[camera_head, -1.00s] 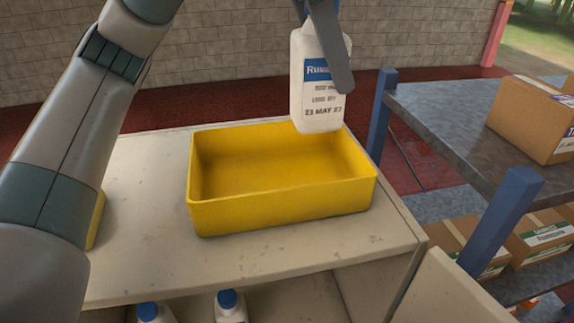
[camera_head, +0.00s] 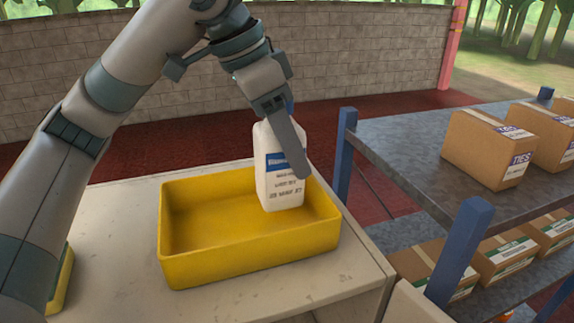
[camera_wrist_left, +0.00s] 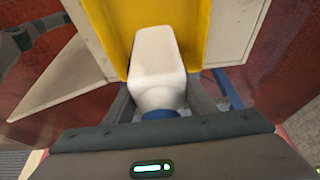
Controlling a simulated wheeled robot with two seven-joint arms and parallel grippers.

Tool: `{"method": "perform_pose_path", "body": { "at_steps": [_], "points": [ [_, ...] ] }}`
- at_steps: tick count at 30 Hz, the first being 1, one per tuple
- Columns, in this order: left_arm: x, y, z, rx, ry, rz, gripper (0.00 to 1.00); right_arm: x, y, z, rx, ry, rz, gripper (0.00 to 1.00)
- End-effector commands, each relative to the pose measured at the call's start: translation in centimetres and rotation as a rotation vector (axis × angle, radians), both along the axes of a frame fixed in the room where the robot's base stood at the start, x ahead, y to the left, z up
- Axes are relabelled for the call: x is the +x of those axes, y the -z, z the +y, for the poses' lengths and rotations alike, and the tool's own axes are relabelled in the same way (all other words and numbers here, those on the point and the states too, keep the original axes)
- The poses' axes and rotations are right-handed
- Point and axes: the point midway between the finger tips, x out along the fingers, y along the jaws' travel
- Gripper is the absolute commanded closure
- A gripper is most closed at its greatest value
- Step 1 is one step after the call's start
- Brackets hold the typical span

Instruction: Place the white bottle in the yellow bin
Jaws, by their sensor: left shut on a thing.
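The white bottle (camera_head: 277,180) with a blue label hangs upright in my left gripper (camera_head: 296,155), which is shut on it near the top. In the head view its lower part is within the outline of the yellow bin (camera_head: 250,254), toward the bin's right end. Whether its base touches the bin floor cannot be told. In the left wrist view the bottle (camera_wrist_left: 157,65) lies between the fingers (camera_wrist_left: 160,100), its blue cap toward me, with the yellow bin (camera_wrist_left: 200,20) beyond it. My right gripper is not in view.
The bin stands on a pale cabinet top (camera_head: 125,225). A grey metal shelf (camera_head: 400,150) with blue posts (camera_head: 461,250) and cardboard boxes (camera_head: 489,147) stands close on the right. Another yellow object (camera_head: 62,280) shows partly behind my arm at left. The bin's left half is empty.

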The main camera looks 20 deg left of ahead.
Motion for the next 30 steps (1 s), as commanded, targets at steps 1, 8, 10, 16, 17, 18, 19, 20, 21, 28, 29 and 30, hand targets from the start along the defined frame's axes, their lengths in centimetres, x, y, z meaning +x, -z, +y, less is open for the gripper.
{"method": "perform_pose_path", "body": {
  "at_steps": [1, 8, 10, 16, 17, 18, 19, 20, 21, 28, 29, 30],
  "points": [
    [0.0, 0.0, 0.0, -0.002, 0.0, -0.002, 0.92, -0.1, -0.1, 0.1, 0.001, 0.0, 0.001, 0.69],
    [0.0, 0.0, 0.0, -0.002, 0.0, -0.002, 0.92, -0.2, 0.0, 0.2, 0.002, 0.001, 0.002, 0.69],
    [0.0, 0.1, 0.0, -0.002, 0.0, -0.002, 0.92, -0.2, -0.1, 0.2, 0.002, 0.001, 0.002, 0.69],
    [0.0, 1.4, 0.0, -0.001, 0.0, 0.0, 0.92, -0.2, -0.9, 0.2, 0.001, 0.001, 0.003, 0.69],
    [0.0, 1.8, 0.0, -0.002, -0.001, 0.001, 0.92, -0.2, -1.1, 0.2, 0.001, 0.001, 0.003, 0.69],
    [0.0, 2.2, 0.1, -0.001, -0.001, 0.001, 0.92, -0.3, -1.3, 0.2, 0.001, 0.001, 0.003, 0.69],
    [0.0, 2.6, 0.0, -0.002, -0.001, 0.001, 0.92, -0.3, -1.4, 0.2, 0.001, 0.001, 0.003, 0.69],
    [0.0, 2.9, 0.0, -0.002, -0.001, 0.001, 0.92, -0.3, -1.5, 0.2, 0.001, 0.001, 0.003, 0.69],
    [0.0, 3.3, 0.0, -0.002, -0.001, 0.0, 0.92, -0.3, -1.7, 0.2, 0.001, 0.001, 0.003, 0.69],
    [0.0, 4.2, 0.0, -0.002, 0.0, -0.002, 0.92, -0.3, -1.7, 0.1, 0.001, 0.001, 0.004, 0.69],
    [0.0, 4.2, 0.0, -0.002, 0.0, -0.002, 0.92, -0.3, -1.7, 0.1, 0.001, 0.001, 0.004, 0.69],
    [0.0, 4.2, 0.0, -0.002, 0.0, -0.002, 0.92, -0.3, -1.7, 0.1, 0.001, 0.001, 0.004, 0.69]
  ]
}}
